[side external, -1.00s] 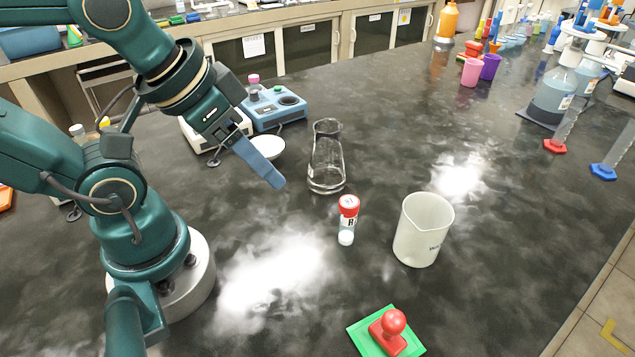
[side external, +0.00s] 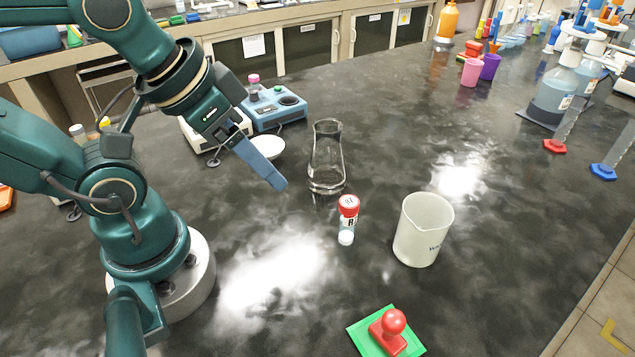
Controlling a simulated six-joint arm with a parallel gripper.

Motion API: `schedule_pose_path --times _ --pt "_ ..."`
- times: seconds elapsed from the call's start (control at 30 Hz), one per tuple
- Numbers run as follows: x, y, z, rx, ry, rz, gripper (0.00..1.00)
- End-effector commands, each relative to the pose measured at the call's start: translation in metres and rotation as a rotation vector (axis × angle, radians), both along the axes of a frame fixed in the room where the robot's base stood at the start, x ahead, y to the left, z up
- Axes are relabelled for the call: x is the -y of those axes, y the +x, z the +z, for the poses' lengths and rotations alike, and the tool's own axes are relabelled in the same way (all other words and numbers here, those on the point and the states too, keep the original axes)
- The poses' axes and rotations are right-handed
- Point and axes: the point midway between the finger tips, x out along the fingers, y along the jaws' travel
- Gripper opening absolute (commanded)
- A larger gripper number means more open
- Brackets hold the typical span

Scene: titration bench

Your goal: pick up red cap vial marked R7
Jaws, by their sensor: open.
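The red cap vial (side external: 347,222) stands upright on the dark bench, with white contents at its bottom. Its label shows an "R"; the rest of the marking is too small to read. My gripper (side external: 276,184) is in the air to the upper left of the vial, apart from it, with its blue fingers pointing down and right. It is open and holds nothing. From this side one finger largely hides the other.
A clear conical flask (side external: 327,160) stands just behind the vial. A white beaker (side external: 423,230) is to its right. A red-knobbed stamp on a green pad (side external: 364,338) lies in front. A white dish (side external: 267,148) is behind my gripper. The bench left of the vial is clear.

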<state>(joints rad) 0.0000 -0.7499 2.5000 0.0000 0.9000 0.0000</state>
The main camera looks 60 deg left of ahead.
Motion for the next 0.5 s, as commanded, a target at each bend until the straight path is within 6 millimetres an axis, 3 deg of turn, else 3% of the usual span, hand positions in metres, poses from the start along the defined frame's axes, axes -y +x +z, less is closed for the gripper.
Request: schedule_pose_path --times 0.23,0.5 --pt "0.015 -0.004 0.003 -0.036 -0.099 0.036 0.72" --pt "0.057 0.001 -0.003 -0.345 -0.437 0.236 0.72"
